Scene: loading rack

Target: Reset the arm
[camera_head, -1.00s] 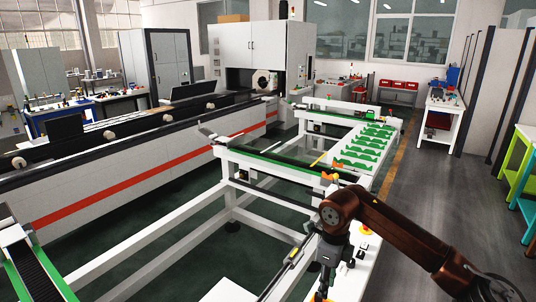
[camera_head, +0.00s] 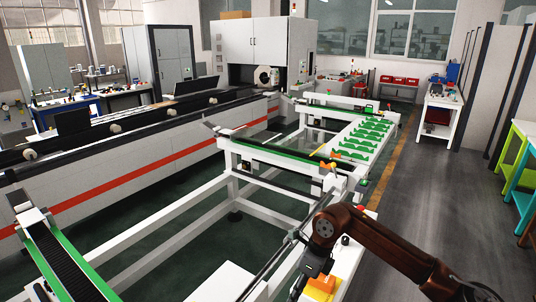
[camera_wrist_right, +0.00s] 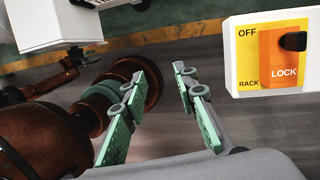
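My right arm's brown links (camera_head: 375,245) come in from the lower right of the head view and reach the side of the loading rack (camera_head: 290,160). In the right wrist view my right gripper (camera_wrist_right: 160,72) has its two green fingers apart with nothing between them. A yellow and orange switch plate (camera_wrist_right: 285,58) marked OFF, RACK and LOCK, with a black knob, is at the upper right there, apart from the fingers. An orange-yellow plate (camera_head: 320,287) also shows below the arm in the head view. My left gripper is in neither view.
Green supports (camera_head: 365,138) line the rack's far section. A long white machine with a red stripe (camera_head: 130,186) runs along the left. A conveyor with green edges (camera_head: 50,258) is at the lower left. The grey floor (camera_head: 430,190) on the right is open.

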